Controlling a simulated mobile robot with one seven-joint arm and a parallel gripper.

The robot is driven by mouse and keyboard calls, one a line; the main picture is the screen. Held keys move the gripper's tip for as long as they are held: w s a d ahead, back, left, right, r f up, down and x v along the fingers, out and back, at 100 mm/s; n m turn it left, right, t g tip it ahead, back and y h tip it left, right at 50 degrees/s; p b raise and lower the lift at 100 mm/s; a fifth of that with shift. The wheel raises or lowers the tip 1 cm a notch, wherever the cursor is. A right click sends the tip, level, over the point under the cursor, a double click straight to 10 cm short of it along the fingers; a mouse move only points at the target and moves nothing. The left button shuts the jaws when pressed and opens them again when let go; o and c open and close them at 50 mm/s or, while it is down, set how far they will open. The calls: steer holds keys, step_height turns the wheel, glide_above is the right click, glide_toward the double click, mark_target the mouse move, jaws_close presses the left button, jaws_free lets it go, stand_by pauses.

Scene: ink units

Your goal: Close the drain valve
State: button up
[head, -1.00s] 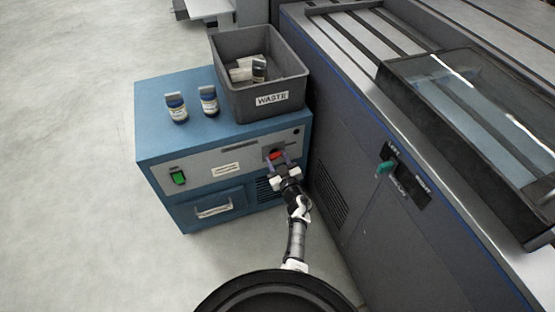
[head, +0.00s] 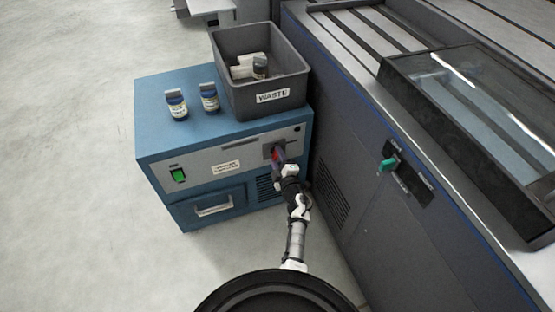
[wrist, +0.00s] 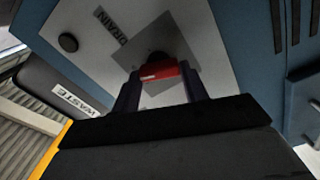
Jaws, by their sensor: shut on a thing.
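The drain valve's red handle (head: 278,155) is on the front panel of the blue cabinet (head: 165,140), at its right side. My gripper (head: 281,159) reaches the valve from the front and is shut on this handle. The wrist view shows the red handle (wrist: 158,72) between my two dark fingers (wrist: 160,84), against a grey square plate with a DRAIN label (wrist: 112,24) beside it. The handle looks steeply tilted in the head view. The fingers partly hide it there.
A grey WASTE bin (head: 265,97) and two small jars (head: 176,104) stand on the cabinet. A green switch (head: 178,175) is on its panel. A large grey machine (head: 400,225) with a green lever (head: 388,164) stands close on the right. The floor at left is clear.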

steer(key=shift+f+n+b, duration=0.2)
steer(key=shift+n+b, duration=0.35)
steer(key=shift+n, duration=1.55)
steer(key=o, duration=1)
steer(key=shift+r, duration=0.1)
steer(key=shift+s, duration=0.1)
